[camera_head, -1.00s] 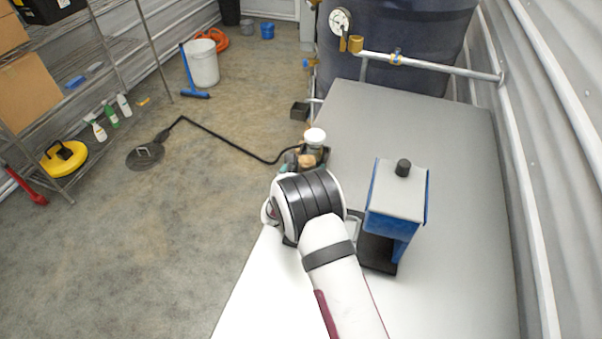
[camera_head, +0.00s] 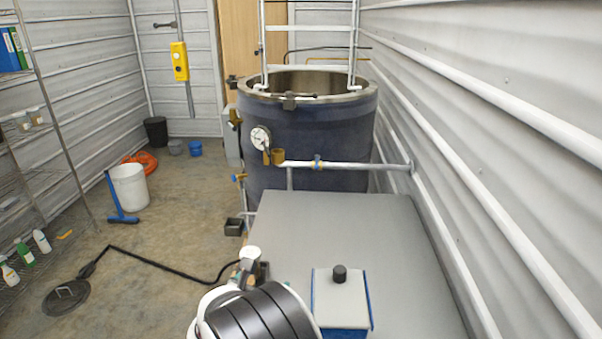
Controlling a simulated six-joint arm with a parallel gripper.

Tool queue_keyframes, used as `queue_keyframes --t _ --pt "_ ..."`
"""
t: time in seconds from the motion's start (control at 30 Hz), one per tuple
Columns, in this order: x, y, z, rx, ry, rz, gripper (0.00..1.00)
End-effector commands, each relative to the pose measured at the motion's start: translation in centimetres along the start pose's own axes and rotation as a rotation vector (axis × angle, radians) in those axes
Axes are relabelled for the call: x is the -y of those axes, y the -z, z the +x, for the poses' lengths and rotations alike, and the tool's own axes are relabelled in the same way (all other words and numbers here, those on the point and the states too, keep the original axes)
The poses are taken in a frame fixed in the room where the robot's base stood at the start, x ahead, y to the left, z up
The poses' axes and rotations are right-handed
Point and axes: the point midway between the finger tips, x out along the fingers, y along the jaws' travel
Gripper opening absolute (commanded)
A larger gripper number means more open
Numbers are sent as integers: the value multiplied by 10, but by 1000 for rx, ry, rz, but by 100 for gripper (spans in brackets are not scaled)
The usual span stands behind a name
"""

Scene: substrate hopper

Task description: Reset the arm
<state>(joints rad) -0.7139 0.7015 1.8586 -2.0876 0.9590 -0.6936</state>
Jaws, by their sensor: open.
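My arm shows at the bottom edge, its black-banded white joint (camera_head: 255,315) just left of a blue box and over the near left part of the grey bench. My gripper is not visible; it is hidden behind the joint or below the picture's edge. The rest of my arm is cut off by the bottom edge.
The blue box (camera_head: 342,302) with a pale lid and black knob stands on the grey bench (camera_head: 350,225). A white-capped jar (camera_head: 250,253) is at the bench's left edge. A large dark tank (camera_head: 310,135) stands behind it. A ribbed wall (camera_head: 480,120) bounds the right.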

Motion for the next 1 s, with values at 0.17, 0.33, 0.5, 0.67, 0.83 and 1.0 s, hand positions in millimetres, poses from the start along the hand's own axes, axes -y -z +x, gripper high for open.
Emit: queue_keyframes --t 0.17,0.33,0.5,0.67,0.83,1.0 --pt "52 -94 -81 -234 153 680 94" --pt "204 -82 -162 -197 697 1658 94" --pt "273 -9 -262 40 1347 2422 94" --pt "272 22 -302 -163 -1645 -2668 94" --pt "272 22 -302 -163 -1645 -2668 94" --pt "272 22 -302 -163 -1645 -2668 94"
